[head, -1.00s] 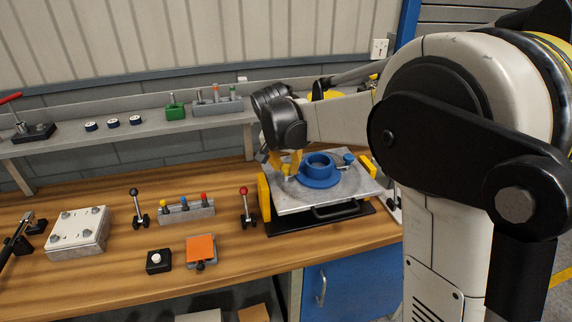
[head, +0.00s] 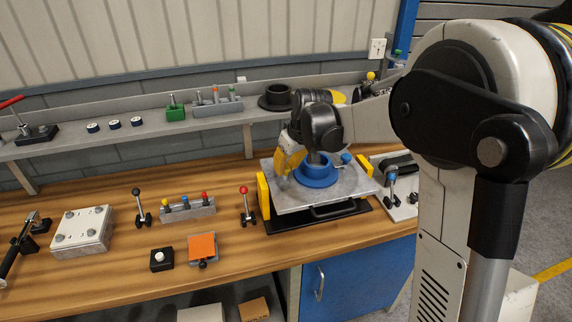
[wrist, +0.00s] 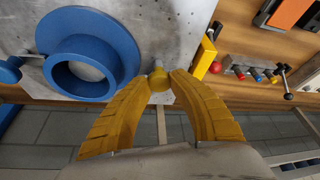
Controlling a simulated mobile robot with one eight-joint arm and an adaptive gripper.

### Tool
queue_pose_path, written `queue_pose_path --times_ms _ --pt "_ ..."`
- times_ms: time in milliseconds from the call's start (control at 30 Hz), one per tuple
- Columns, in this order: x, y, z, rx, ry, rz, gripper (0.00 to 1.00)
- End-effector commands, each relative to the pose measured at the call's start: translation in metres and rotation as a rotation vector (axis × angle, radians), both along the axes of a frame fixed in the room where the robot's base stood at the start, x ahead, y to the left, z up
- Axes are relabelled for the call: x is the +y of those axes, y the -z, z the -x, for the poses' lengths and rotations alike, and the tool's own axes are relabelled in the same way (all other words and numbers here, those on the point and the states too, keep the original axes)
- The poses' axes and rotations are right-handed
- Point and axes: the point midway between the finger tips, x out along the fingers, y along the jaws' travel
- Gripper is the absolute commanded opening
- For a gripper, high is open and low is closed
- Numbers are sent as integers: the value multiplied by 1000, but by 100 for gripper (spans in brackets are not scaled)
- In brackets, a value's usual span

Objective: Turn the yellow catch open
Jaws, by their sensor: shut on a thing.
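The yellow catch (wrist: 159,82) is a small knob on the grey metal plate (head: 300,201), beside the blue flanged ring (head: 318,175). In the wrist view the catch stands between the tips of my gripper (wrist: 160,73), which is shut on it. In the head view my gripper (head: 283,172) reaches down to the left side of the plate, and its yellow fingers hide the catch. The blue ring also shows in the wrist view (wrist: 115,50), left of the fingers. A blue catch (head: 346,158) is at the ring's far side. How far the yellow catch is turned cannot be told.
Yellow blocks (head: 263,195) flank the plate. A red-knobbed lever (head: 246,205) stands close to its left. Further left are a rack of coloured pegs (head: 188,211) and an orange pad (head: 202,247). A shelf with a black flanged part (head: 275,98) runs behind.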

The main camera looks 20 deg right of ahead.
Motion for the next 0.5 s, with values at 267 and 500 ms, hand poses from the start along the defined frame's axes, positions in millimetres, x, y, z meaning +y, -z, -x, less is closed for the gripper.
queue_pose_path --times_ms 267,500 --pt "-2 0 0 1 -227 1 0" --pt "-1 1 -1 1 -365 0 0"
